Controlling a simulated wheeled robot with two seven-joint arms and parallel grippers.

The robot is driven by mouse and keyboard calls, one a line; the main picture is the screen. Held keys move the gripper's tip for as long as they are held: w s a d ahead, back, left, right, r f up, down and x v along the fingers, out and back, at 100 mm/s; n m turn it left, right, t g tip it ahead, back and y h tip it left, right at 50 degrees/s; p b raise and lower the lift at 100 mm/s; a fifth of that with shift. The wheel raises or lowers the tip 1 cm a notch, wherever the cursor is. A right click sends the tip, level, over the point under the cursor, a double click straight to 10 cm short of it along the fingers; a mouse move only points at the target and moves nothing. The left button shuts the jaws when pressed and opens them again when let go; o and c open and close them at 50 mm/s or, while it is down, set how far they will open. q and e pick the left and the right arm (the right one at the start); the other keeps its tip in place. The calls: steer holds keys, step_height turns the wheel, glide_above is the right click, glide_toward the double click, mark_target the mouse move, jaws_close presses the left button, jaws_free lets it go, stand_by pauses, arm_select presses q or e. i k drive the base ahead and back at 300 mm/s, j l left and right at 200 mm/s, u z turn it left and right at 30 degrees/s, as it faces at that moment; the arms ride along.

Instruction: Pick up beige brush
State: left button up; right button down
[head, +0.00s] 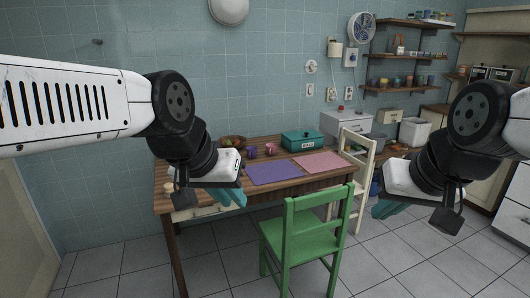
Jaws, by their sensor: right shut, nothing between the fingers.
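I cannot make out a beige brush for certain. A small beige thing (170,187) shows at the left end of the wooden table, partly behind my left arm; it is too small to identify. My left gripper (233,196) hangs in front of the table's left part, with teal fingers seen edge-on, so its opening is unclear. My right gripper (384,209) is right of the green chair, away from the tabletop. Its teal fingers are shut and hold nothing.
The wooden table (300,188) bears a purple mat (273,173), a pink mat (322,162), a teal box (302,141), two small cups and a bowl (232,142). A green chair (305,235) blocks the front; a cream chair (357,165) stands at the right.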

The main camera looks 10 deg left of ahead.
mark_target(168, 189)
steer(key=u, duration=1.2)
